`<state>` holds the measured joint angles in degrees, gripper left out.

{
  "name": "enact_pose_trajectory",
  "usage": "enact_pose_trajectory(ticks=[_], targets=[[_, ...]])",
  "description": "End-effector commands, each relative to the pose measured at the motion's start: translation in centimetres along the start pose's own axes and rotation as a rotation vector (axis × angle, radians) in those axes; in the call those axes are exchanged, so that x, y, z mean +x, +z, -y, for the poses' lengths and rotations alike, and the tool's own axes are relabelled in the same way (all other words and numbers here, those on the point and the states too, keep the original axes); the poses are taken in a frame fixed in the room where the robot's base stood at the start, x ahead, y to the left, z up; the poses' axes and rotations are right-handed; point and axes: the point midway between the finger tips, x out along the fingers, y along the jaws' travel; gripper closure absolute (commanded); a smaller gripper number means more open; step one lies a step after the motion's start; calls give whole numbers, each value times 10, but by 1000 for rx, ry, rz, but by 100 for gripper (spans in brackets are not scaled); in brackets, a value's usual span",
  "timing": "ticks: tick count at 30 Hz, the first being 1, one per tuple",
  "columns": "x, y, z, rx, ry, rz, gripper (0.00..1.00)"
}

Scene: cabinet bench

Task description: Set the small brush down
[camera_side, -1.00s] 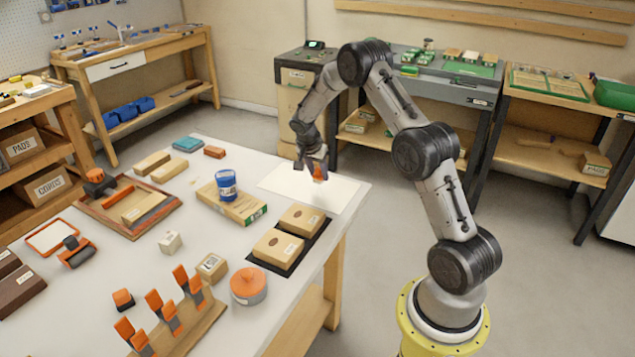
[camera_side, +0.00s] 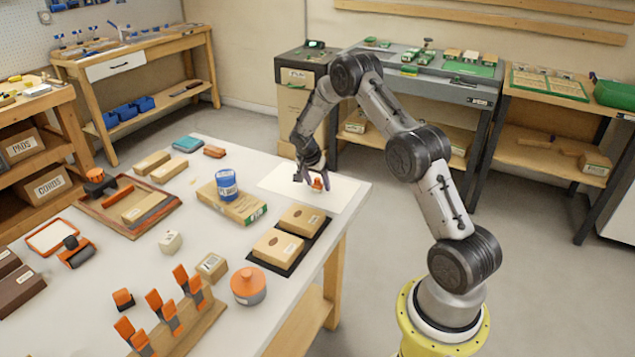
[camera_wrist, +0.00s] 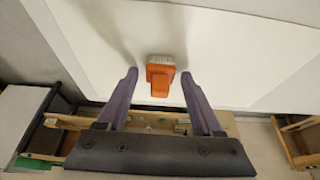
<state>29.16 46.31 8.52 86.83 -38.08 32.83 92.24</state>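The small brush (camera_wrist: 160,78), orange with a pale bristle end, shows in the wrist view on the white sheet (camera_wrist: 240,50). My gripper (camera_wrist: 159,74) is open, with one finger on each side of the brush and a clear gap to each. In the side view the brush (camera_side: 318,185) is a small orange patch low over the sheet (camera_side: 343,190), beside my gripper (camera_side: 308,176). Its underside contact with the sheet is too small to make out.
Two tan boxes (camera_side: 278,245) sit on a dark mat in front of the sheet. A blue cup (camera_side: 227,185) stands on a flat box to the left. An orange-lidded round pot (camera_side: 248,286) and a wooden rack (camera_side: 180,325) stand nearer. The table's right edge is close to the sheet.

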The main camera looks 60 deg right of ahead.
Motion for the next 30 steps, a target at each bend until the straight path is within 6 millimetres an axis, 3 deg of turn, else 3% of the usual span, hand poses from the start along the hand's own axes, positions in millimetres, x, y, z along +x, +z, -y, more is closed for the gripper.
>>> enact_pose_trajectory(ticks=[9,13,24,30], targets=[[-2,-1,0,0,0,0,30],[-12,-2,1,0,-3,-1,30],[-85,-2,1,-1,-4,-2,30],[-113,-1,1,0,-2,-1,30]])
